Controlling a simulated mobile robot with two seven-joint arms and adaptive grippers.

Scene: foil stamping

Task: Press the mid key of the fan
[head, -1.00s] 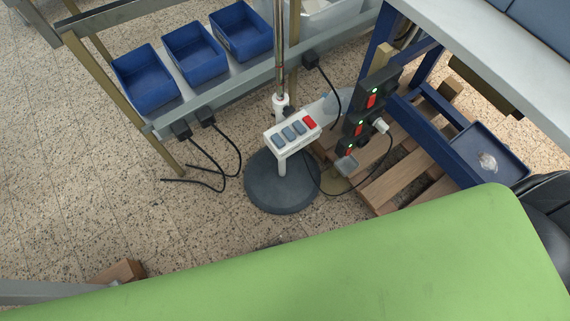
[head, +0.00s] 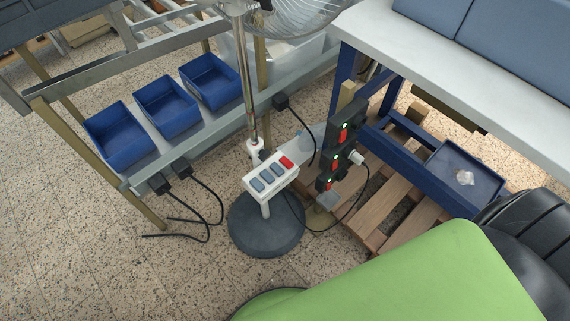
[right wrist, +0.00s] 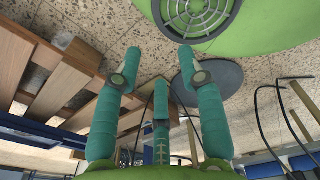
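The fan stands on a round dark base (head: 266,226) with a metal pole (head: 248,80); part of its wire cage (head: 300,14) shows at the top edge of the head view. Its white control box (head: 270,178) carries a row of grey-blue keys (head: 267,177) and one red key (head: 287,162) at the right end. My right gripper (right wrist: 159,60) shows only in the right wrist view, its teal fingers spread and empty. A dark disc (right wrist: 228,78), which looks like the fan's base, lies behind one finger there. My left gripper is not in view.
A rack with blue bins (head: 165,105) stands left of the fan. A black socket strip (head: 342,140) with red switches and cables is just right of the control box. A wooden pallet (head: 383,195) and white-topped bench (head: 450,75) are further right. Speckled floor (head: 150,275) is open in front.

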